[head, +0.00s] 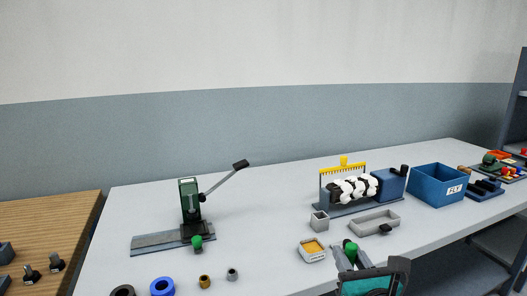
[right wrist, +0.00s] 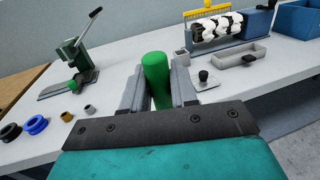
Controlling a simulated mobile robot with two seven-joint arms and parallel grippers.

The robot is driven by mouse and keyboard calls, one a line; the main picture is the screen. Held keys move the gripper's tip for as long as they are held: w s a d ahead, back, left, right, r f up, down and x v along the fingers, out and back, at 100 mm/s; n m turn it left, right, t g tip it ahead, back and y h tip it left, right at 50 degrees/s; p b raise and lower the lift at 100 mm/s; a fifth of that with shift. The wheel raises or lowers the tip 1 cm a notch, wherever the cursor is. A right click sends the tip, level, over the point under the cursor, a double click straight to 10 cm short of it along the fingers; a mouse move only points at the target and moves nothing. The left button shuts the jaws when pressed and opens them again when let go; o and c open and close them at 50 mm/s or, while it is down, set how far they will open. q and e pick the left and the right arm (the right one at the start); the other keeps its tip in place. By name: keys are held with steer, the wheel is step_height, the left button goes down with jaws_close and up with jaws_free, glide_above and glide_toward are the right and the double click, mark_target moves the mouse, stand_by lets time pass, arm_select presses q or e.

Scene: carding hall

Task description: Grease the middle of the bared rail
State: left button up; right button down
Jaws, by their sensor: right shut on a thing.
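My right gripper (head: 352,259) is shut on a green-handled tool, whose green end (head: 351,247) shows between the fingers. In the right wrist view the green handle (right wrist: 156,78) stands upright between both fingers; its working end is hidden. A small pale tin with an orange-yellow filling (head: 312,246) sits on the bench just left of the gripper. Behind stands a machine with a black-and-white roller (head: 353,190), a yellow toothed comb (head: 343,168) and a grey bed (head: 345,209). I cannot make out a bared rail on it. My left gripper is not in view.
A green lever press (head: 190,203) stands on a grey plate (head: 155,243) at left. A grey cup (head: 319,222), grey tray (head: 372,223) and blue bin (head: 437,185) are near the machine. Blue and dark rings lie at the front left. The bench's middle is clear.

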steer(key=s+d+f+m+h, duration=0.1)
steer(key=s+d, duration=0.1)
steer(key=s, duration=0.7)
steer(key=shift+f+h, duration=0.4)
